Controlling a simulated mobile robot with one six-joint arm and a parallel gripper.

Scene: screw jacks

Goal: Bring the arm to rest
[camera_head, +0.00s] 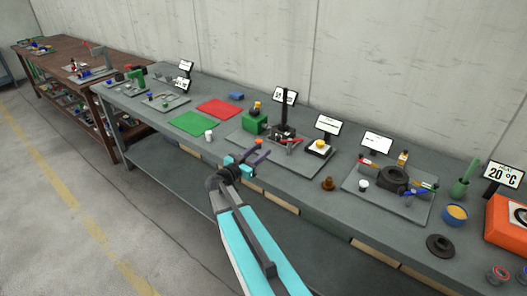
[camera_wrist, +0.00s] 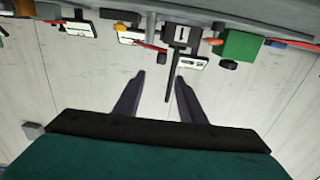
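My arm (camera_head: 250,235), turquoise and dark grey, reaches up from the bottom of the head view. My gripper (camera_head: 262,152) is at the front edge of the grey bench (camera_head: 160,140), in front of the station with the dark upright post (camera_head: 284,110). In the wrist view my gripper (camera_wrist: 160,77) shows two dark fingers standing apart with nothing held between them. The wrist picture is upside down, with the bench things along its top. A small orange-red spot shows by the fingertips in the head view; I cannot tell what it belongs to.
The floor (camera_head: 60,200) at left is clear.

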